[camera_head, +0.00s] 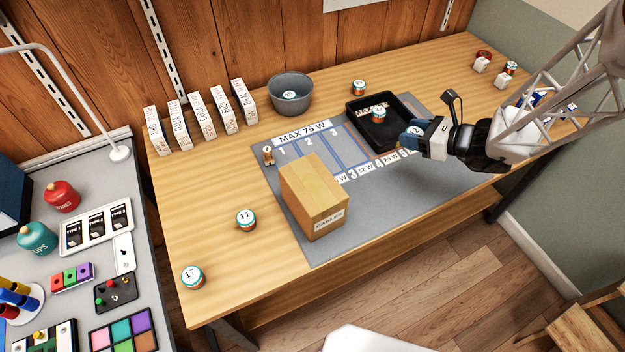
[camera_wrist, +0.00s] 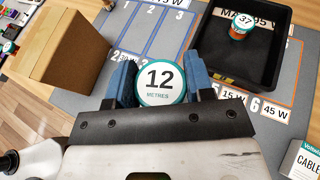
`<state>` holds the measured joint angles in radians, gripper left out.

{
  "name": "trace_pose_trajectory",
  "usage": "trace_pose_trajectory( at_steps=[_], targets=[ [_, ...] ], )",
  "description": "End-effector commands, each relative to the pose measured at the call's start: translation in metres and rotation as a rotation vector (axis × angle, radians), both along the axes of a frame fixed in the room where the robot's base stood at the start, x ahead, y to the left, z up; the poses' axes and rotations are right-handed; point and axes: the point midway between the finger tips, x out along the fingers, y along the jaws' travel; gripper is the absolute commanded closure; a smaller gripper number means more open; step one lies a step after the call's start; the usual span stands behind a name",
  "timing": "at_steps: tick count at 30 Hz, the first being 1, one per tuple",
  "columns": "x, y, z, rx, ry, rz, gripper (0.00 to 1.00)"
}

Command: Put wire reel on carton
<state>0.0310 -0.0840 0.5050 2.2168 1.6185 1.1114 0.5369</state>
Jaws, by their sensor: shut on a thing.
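My gripper (camera_head: 413,134) is shut on a wire reel marked 12 metres, which shows between the blue fingers in the wrist view (camera_wrist: 160,82). In the head view the reel is mostly hidden by the fingers. It is held by the lower right side of the black tray. The carton (camera_head: 309,183) is a closed brown box with a "CABLES" label, standing on the front left of the grey mat. In the wrist view the carton (camera_wrist: 62,50) stands at the upper left, apart from the gripper. Its top is bare.
The black tray (camera_head: 357,112) holds a reel marked 37 (camera_wrist: 241,26). A grey bowl (camera_head: 290,98) stands at the back, beside a row of white boxes (camera_head: 197,118). Reels 11 (camera_head: 246,220) and 17 (camera_head: 193,277) stand left of the carton. The mat between gripper and carton is clear.

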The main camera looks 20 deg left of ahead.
Motion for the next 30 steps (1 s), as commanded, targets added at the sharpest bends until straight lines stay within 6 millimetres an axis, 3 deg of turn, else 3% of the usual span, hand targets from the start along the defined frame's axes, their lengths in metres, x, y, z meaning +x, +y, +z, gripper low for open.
trace_pose_trajectory(
  at_steps=[15, 30],
  targets=[
    [-0.127, 0.06, 0.031, -0.003, -0.003, 0.217, 0.75],
    [-0.252, 0.088, 0.042, -0.01, 0.001, 0.42, 0.75]
  ],
)
